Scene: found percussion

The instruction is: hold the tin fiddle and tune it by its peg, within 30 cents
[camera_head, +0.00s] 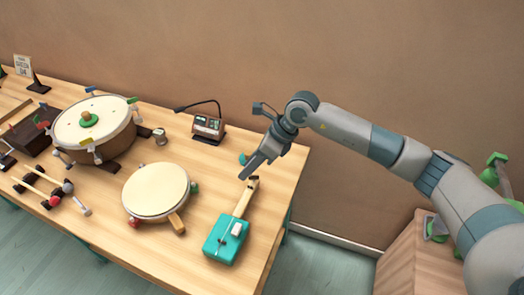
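The tin fiddle (215,240) lies near the right end of the wooden table. It has a teal box body, a pale wooden neck and a dark head at the far end. My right gripper (246,174) points down and left just above the fiddle's head. From this angle I cannot tell whether its fingers are apart or touching anything. A small teal knob (242,158) shows just left of the fingers; whether it is the fiddle's peg is unclear. A small device with a display (208,125) and a gooseneck stands behind. My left gripper is not in view.
A round pale drum (156,189) lies left of the fiddle. A larger drum (94,121) with coloured clamps stands farther left. Mallets (38,182) lie at the front left. The table's right edge is close to the fiddle. A brown wall rises behind.

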